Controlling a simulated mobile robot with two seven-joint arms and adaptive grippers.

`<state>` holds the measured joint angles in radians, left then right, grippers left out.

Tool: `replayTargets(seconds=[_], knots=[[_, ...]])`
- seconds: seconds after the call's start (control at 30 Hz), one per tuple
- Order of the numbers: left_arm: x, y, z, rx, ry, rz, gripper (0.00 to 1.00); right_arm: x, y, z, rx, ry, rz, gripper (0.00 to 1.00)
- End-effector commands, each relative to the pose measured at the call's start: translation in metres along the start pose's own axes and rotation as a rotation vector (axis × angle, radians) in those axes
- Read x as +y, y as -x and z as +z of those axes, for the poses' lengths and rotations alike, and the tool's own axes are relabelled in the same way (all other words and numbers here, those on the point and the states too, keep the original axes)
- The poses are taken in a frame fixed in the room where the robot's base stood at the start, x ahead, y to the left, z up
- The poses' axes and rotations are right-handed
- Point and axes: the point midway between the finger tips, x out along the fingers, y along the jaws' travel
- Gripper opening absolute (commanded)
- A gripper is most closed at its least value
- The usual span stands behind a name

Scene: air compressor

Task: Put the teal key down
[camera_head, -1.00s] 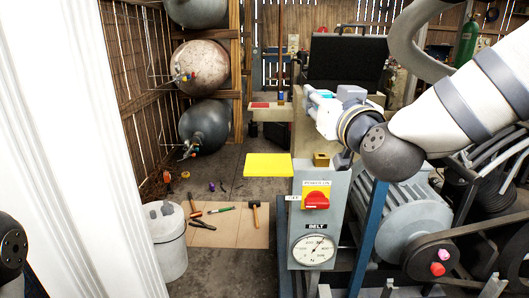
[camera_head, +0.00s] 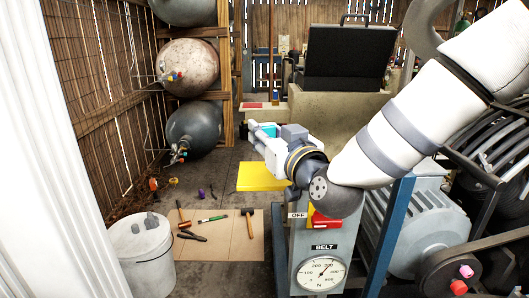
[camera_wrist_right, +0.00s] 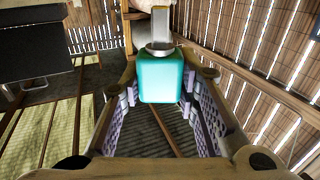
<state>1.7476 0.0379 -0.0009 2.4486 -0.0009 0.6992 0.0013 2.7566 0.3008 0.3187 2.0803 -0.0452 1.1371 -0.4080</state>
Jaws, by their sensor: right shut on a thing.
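The teal key (camera_wrist_right: 162,82) has a blocky teal head and a metal shaft pointing away. My right gripper (camera_wrist_right: 163,90) is shut on its head, one finger on each side. In the head view, my right gripper (camera_head: 262,138) is in the air near the yellow panel (camera_head: 262,180), which it partly overlaps in the picture. Only a small teal patch of the key (camera_head: 268,130) shows there; the rest is hidden by the gripper. I cannot tell the height of the key over the panel. My left gripper is not in view.
A grey control box with a belt gauge (camera_head: 320,273) stands below my right wrist. A blue post (camera_head: 388,235) and motor (camera_head: 432,228) are to its right. A white bucket (camera_head: 145,262) and a cardboard sheet with tools (camera_head: 233,247) are on the floor.

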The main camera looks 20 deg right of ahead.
Motion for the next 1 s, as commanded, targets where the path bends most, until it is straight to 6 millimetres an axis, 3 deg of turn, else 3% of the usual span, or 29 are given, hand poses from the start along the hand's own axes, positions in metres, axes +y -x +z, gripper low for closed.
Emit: replayTargets(seconds=[0.2, 0.57, 0.6, 0.7, 1.0], knots=[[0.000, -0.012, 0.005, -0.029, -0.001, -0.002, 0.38, 0.003, -0.005, 0.038, -0.006, -0.001, 0.000, 0.01], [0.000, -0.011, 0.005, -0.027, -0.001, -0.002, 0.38, 0.002, -0.005, 0.040, 0.003, 0.000, 0.000, 0.01], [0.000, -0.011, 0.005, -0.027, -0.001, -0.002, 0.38, 0.002, -0.005, 0.040, 0.002, 0.000, 0.000, 0.31], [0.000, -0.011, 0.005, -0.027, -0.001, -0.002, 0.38, 0.002, -0.005, 0.040, 0.003, 0.000, 0.000, 0.49], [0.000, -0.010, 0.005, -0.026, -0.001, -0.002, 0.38, 0.003, -0.005, 0.037, 0.004, 0.000, 0.000, 0.49]])
